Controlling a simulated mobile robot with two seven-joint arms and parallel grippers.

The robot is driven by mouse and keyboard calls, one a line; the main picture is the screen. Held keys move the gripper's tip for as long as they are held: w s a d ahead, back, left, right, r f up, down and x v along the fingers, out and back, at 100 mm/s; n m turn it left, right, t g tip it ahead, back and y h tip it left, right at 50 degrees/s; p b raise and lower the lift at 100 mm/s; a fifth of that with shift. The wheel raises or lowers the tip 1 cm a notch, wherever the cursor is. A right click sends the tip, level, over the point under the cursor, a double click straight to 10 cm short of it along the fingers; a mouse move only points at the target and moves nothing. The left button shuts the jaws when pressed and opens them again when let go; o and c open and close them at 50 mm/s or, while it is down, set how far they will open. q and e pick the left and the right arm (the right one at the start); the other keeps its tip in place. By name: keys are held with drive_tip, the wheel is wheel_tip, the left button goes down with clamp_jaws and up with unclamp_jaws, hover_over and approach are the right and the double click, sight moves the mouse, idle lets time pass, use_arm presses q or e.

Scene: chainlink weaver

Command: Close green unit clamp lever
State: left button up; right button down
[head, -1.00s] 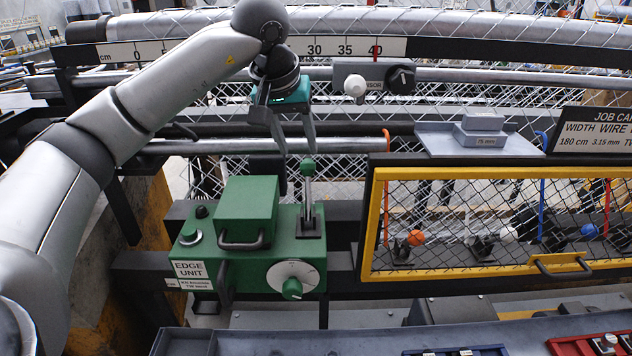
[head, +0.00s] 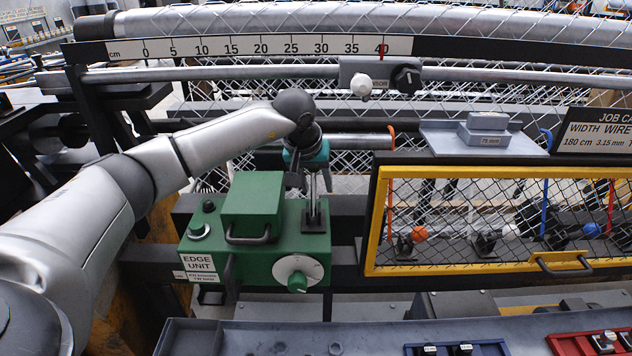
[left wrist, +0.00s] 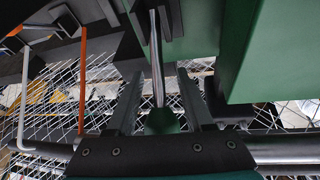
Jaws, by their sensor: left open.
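The green edge unit (head: 305,245) stands left of centre in the head view, with a raised green box, a black handle and a white dial. Its clamp lever is a thin metal rod (left wrist: 157,60) with a green knob (left wrist: 162,121), clearest in the left wrist view. In the head view, the lever's dark bracket (head: 314,218) shows on the unit's right top, and my gripper hides the knob. My left gripper (head: 308,180) is open at the lever. In the left wrist view, its two fingers (left wrist: 160,100) stand either side of the rod and knob, with gaps visible.
A yellow-framed mesh guard (head: 372,225) stands right of the unit. Behind my gripper run a metal tube with an orange end (head: 391,138) and a rail carrying a grey block with knobs (head: 380,76). A grey tray (head: 250,338) lies in front.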

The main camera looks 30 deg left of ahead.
use_arm(q)
drive_tip(key=shift+c, duration=0.4)
clamp_jaws()
drive_tip(key=shift+r, duration=0.2)
idle(0.8)
